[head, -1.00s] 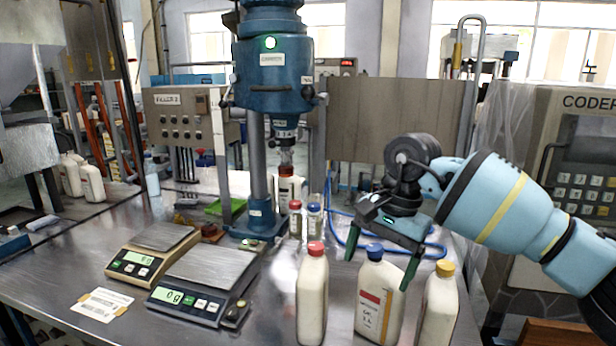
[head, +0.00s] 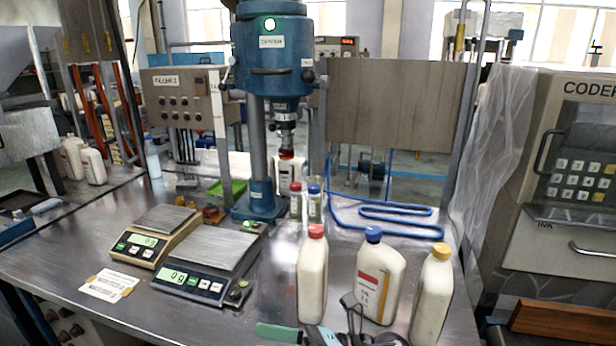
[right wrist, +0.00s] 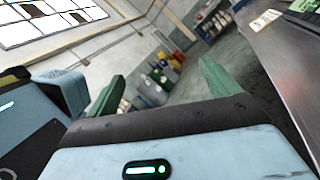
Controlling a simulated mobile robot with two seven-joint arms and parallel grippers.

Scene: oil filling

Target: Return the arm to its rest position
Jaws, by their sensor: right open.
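My right gripper (head: 300,335) is low at the bottom edge of the head view, in front of the bottles, with a green finger pointing left and the rest partly cut off. In the right wrist view its two green fingers (right wrist: 165,95) stand wide apart with nothing between them. My left gripper is in neither view. A red-capped bottle (head: 312,278), a blue-capped bottle (head: 385,285) and a yellow-capped bottle (head: 433,300) stand upright at the front right of the steel table. Another bottle (head: 290,174) stands under the blue filling machine (head: 272,55).
Two scales (head: 205,262) (head: 165,235) and a paper label (head: 108,284) are on the left of the steel table (head: 60,245). A blue hose (head: 400,222) lies behind the bottles. The coder machine (head: 560,180) stands at right. The table edge (right wrist: 270,70) shows in the right wrist view.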

